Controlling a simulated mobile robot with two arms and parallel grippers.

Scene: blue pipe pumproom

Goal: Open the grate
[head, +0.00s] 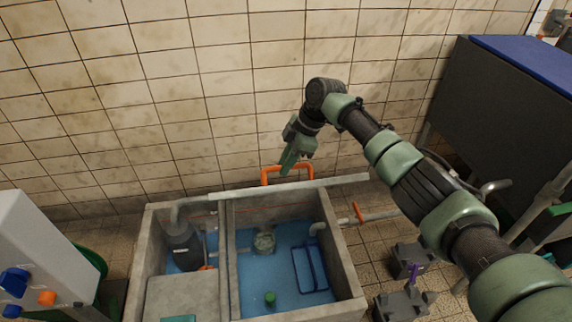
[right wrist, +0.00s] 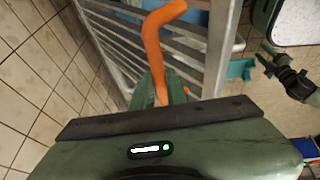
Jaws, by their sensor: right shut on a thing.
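The orange handle (head: 287,170) stands at the wall side of the basin, and my right gripper (head: 285,168) is shut on it. In the right wrist view the handle (right wrist: 153,45) passes between the green fingers (right wrist: 163,92), partly hidden by them. The grey barred grate (right wrist: 190,48) is beside the handle in that view. In the head view the grate (head: 330,184) shows only as a thin pale bar across the back of the basin, seen nearly edge-on and apparently raised.
The open concrete basin (head: 345,283) holds blue water, pipes and a dark pump (head: 183,245). A tiled wall rises close behind. A grey control box (head: 38,255) stands at left, a dark tank with a blue top (head: 530,60) at right. Grey machinery (head: 405,300) sits right of the basin.

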